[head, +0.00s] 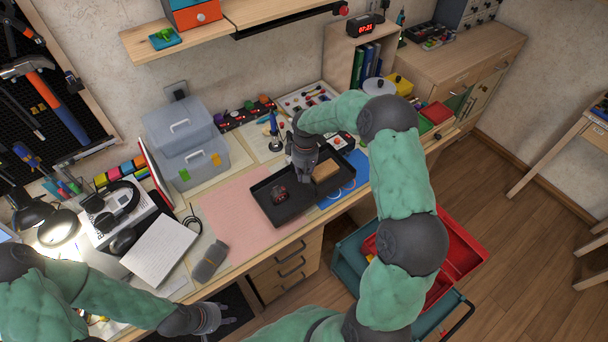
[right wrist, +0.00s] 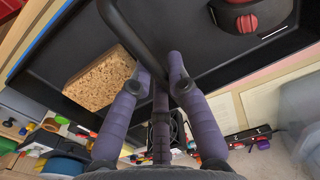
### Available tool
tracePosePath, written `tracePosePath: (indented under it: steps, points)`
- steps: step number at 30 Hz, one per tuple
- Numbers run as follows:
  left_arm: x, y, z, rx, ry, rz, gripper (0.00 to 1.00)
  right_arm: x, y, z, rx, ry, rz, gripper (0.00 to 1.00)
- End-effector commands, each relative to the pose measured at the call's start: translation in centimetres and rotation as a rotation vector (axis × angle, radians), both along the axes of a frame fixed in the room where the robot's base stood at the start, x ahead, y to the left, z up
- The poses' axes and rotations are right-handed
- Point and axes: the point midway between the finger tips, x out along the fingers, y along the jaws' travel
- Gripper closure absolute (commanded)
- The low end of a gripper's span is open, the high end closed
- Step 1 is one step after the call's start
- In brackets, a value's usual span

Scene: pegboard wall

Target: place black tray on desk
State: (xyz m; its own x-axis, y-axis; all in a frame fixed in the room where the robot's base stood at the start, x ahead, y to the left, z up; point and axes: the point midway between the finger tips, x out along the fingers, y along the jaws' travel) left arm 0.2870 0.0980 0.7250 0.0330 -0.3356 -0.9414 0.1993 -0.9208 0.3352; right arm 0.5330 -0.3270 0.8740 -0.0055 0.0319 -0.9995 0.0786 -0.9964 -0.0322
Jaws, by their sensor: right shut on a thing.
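The black tray (head: 297,207) is over the front middle of the desk, partly across a pink mat. I cannot tell whether it rests on the desk or hangs just above it. In the tray are a cork-like block (head: 326,170) and a small red and black item (head: 279,193).
The pink mat (head: 232,215) is bare left of the tray. A grey toolbox (head: 190,150) stands behind it, and a notepad (head: 160,245) and grey pouch (head: 210,262) lie left. A blue sheet (head: 352,165) lies right.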

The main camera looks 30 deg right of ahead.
Motion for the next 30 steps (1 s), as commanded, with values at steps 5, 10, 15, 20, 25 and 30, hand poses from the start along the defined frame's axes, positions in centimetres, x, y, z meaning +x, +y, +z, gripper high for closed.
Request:
tracePosePath:
  steps: [5,10,15,20,25,30]
  points:
    - [0.0,0.0,0.0,0.000,0.000,0.000,0.60,0.2,-0.1,0.1,-0.002,-0.005,-0.002,1.00]
    - [0.0,0.0,-0.1,0.000,0.000,0.000,0.60,0.2,-0.1,-0.1,-0.001,-0.005,-0.002,1.00]
    - [0.0,0.0,-0.4,0.000,0.000,0.000,0.60,0.1,-0.1,-0.6,-0.001,-0.004,-0.002,1.00]
    - [0.0,0.0,-0.7,0.000,0.000,0.000,0.60,0.1,-0.1,-1.0,-0.001,-0.004,-0.002,1.00]
    - [0.0,0.0,-0.8,0.000,0.000,0.000,0.60,0.1,-0.1,-1.2,-0.001,-0.005,-0.002,1.00]
    - [0.0,0.0,-0.7,0.000,0.000,0.000,0.60,0.1,0.0,-1.2,0.000,-0.002,-0.001,0.59]
